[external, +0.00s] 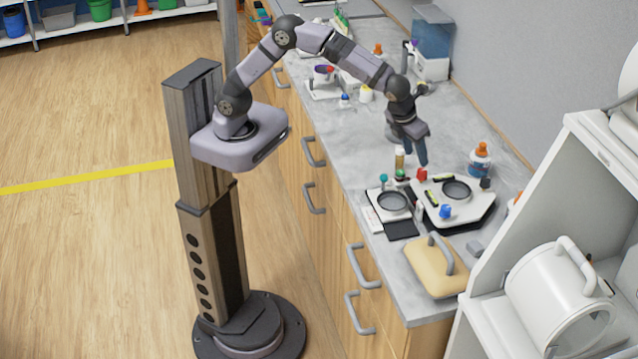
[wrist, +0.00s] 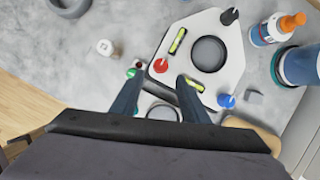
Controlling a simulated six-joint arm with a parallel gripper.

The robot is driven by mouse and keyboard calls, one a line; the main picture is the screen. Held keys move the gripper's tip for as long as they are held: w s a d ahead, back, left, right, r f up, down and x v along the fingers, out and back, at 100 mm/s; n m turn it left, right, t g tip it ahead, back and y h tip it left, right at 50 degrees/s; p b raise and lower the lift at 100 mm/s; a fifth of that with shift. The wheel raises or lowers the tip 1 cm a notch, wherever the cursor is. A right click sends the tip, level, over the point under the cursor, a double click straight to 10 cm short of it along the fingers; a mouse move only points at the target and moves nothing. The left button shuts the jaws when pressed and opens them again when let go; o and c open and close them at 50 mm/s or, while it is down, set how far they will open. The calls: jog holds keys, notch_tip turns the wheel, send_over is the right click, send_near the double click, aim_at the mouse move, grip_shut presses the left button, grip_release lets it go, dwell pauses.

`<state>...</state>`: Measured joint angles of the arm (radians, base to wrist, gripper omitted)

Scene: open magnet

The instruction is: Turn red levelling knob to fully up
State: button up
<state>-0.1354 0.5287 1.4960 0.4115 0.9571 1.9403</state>
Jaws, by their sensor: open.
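The red levelling knob (external: 422,173) stands at the back left corner of a white levelling plate (external: 470,208) with a dark ring on it. In the wrist view the red knob (wrist: 160,66) lies between and beyond the fingertips, on the white plate (wrist: 222,52). My gripper (external: 418,160) points down just above and near the red knob, apart from it as far as I can see. In the wrist view my gripper (wrist: 158,82) has its two fingers spread with nothing held between them. The knob's current height is too small to read.
A blue knob (external: 445,211) and a black knob (external: 485,183) sit at other plate corners. A smaller white device (external: 376,190) with a green knob stands close left. An orange-capped bottle (external: 480,160) stands behind right. A tan handled block (external: 436,268) lies in front.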

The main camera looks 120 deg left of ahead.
aim_at(422, 170)
jog(key=shift+a+p+x, duration=0.2)
jog(key=shift+p+x, duration=0.85)
jog(key=shift+x, duration=2.6)
jog(key=shift+w+r, duration=0.1)
jog(key=shift+w, duration=0.05)
grip_shut()
